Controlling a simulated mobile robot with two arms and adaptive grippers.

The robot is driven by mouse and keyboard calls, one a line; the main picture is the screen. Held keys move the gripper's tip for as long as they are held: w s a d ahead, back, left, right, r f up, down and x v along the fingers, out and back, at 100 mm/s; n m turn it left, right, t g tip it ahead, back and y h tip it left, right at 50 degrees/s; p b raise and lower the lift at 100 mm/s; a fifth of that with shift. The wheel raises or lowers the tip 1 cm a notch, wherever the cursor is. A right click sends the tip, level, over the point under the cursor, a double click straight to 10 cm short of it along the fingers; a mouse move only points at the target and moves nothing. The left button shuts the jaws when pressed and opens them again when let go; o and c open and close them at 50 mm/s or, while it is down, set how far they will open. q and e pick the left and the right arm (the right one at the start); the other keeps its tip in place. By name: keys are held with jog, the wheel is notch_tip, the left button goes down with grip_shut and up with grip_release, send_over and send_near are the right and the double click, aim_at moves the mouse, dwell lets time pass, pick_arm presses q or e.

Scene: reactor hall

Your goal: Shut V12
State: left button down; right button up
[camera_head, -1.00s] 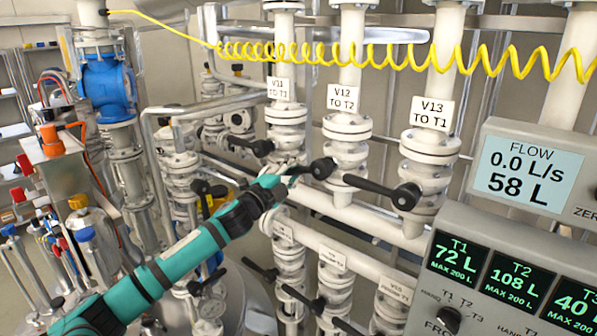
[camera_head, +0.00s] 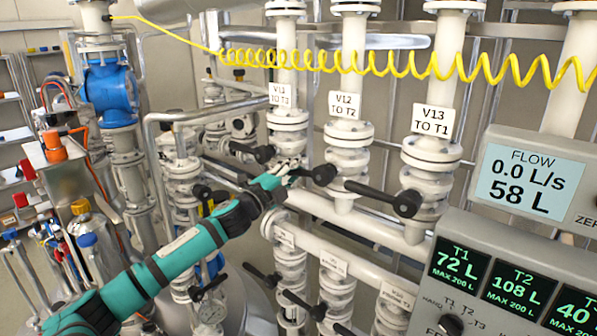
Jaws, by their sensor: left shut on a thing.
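The V12 valve (camera_head: 347,157) is a white flanged valve on a vertical pipe, under the label V12 TO T2 (camera_head: 344,105). Its black lever (camera_head: 322,174) points left from the valve, across the pipe line. My left gripper (camera_head: 291,173), on its teal arm from the lower left, is shut on the free end of this lever. The fingers are small in view and partly hidden by the gripper's own body. My right gripper is not in view.
V11 (camera_head: 288,128) stands to the left and V13 (camera_head: 431,170) to the right, each with a black lever. More valves sit below. A yellow coiled hose (camera_head: 400,62) crosses above. A console (camera_head: 510,275) and flow display (camera_head: 530,180) fill the right.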

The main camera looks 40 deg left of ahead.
pick_arm(q)
jog(key=shift+d+r+m, duration=0.1)
jog(key=shift+r+m, duration=0.15)
jog(key=shift+m, duration=0.25)
dwell(0.3)
jog(key=shift+f, duration=0.1)
dwell(1.5)
jog(key=c, duration=1.9)
grip_release()
jog(key=shift+s, duration=0.1)
jog(key=o, duration=0.5)
jog(key=shift+s+r, duration=0.4)
jog(key=shift+s, duration=0.2)
jog(key=shift+c, duration=0.2)
jog(key=o, duration=0.3)
jog(key=shift+s+r, duration=0.1)
jog(key=shift+r, duration=0.05)
jog(key=shift+w, duration=0.3)
jog(key=v, duration=1.2)
jog(key=shift+s, duration=0.1)
jog(key=shift+c, duration=0.4)
